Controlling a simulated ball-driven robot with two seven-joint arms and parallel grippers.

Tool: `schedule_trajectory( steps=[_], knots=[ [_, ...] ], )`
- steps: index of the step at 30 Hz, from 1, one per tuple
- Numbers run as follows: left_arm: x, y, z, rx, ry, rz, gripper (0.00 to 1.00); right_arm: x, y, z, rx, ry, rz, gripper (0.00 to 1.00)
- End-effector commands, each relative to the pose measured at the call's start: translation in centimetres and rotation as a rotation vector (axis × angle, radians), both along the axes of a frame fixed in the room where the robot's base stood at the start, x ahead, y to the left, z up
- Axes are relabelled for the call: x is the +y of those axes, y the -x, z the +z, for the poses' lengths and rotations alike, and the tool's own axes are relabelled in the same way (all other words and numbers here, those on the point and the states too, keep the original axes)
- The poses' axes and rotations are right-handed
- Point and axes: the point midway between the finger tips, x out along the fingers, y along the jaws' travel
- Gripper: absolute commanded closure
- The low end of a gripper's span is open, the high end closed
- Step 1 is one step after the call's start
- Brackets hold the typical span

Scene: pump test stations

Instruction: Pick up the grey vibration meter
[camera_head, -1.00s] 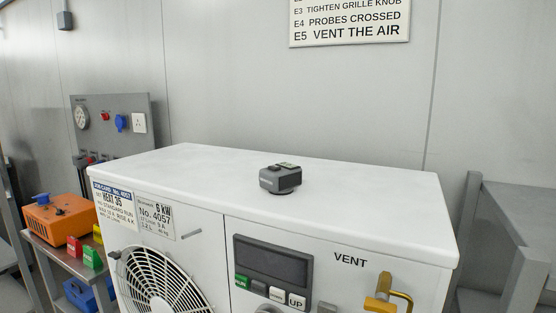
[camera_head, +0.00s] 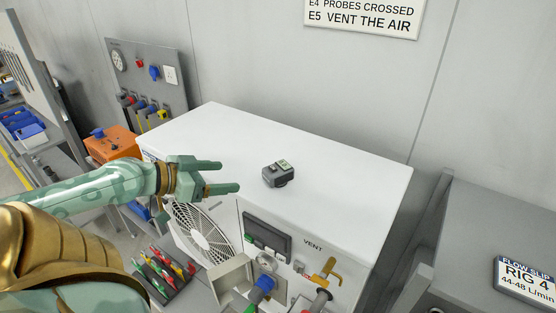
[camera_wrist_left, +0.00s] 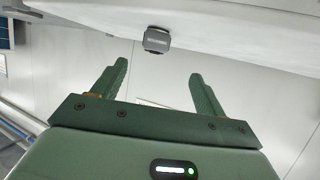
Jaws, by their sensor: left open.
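The grey vibration meter (camera_head: 278,174) is a small dark grey box with a lighter top panel. It sits on the white top of the pump unit (camera_head: 330,165), towards its front edge. My left gripper (camera_head: 228,177) is open and empty, to the left of the meter and apart from it, with its fingers pointing towards it. In the left wrist view the meter (camera_wrist_left: 157,40) shows beyond the two spread fingers (camera_wrist_left: 160,85), roughly in line with the gap between them. My right gripper is not in view.
A yellow vent valve (camera_head: 324,273) and a blue connector (camera_head: 263,284) stick out of the unit's front. An orange box (camera_head: 112,145) stands at left. A tray of coloured clips (camera_head: 165,275) lies low in front. The unit's top is otherwise clear.

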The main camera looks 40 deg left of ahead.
Motion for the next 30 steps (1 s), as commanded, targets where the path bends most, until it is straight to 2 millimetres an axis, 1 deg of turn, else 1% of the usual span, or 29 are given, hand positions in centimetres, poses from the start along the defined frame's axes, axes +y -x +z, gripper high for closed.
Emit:
schedule_trajectory(
  steps=[1,2,8,12,18,22,30],
  knots=[
    [-0.5,-0.3,0.4,-0.001,0.003,-0.013,0.27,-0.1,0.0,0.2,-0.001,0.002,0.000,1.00],
    [-0.8,-0.5,0.4,-0.001,0.003,-0.017,0.27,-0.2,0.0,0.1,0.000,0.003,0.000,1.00],
    [-1.7,-3.4,-0.9,-0.007,0.007,-0.021,0.27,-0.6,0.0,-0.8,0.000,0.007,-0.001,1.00],
    [-2.2,-5.6,-1.8,-0.010,0.005,-0.019,0.27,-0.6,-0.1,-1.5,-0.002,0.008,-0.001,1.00],
    [-3.0,-8.3,-3.0,-0.009,0.005,-0.017,0.27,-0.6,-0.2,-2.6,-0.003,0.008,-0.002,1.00],
    [-3.3,-9.4,-3.4,-0.007,0.007,-0.016,0.27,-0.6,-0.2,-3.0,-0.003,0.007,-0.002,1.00],
    [-3.6,-10.5,-3.6,-0.005,0.007,-0.015,0.27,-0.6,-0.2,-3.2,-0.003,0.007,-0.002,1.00]
  ],
)
